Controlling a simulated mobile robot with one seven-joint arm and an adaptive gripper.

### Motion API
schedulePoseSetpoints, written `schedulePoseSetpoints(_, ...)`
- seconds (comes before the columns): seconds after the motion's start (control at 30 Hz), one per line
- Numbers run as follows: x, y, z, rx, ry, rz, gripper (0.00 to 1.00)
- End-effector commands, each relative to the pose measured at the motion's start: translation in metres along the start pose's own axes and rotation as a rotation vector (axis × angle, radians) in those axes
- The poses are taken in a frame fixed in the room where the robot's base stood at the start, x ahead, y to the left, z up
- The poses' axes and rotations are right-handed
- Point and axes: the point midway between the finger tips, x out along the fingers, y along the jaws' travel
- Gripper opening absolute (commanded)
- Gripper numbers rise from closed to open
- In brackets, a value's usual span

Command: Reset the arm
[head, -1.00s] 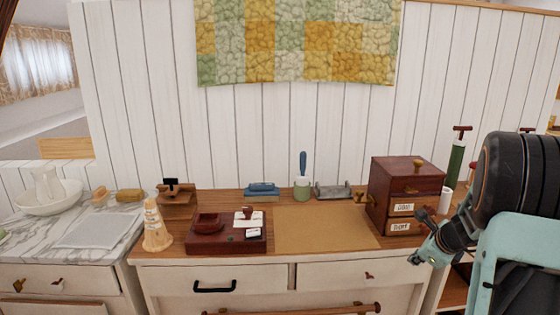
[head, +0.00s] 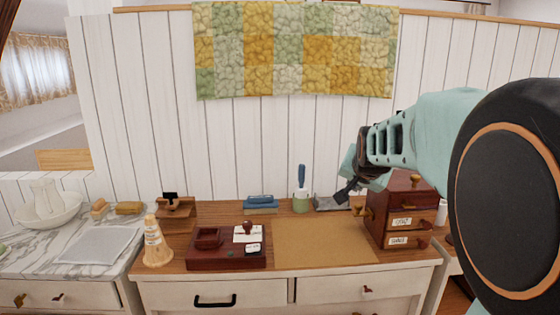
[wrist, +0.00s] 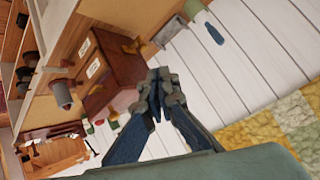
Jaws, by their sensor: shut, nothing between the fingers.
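My gripper (head: 346,192) is raised in front of the wooden dresser, at the left side of the small dark red drawer box (head: 400,222). It is shut and empty. In the wrist view my gripper (wrist: 157,90) shows with its fingers together, in front of the white plank wall. My arm fills the right of the head view and hides part of the drawer box and the metal piece behind the fingers.
A marble-topped cabinet (head: 60,260) stands left. The mat is bare.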

Motion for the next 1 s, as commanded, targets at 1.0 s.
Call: schedulePoseSetpoints(1.0,-0.159,0.085,0.231,-0.406,-0.339,-0.091,0.00)
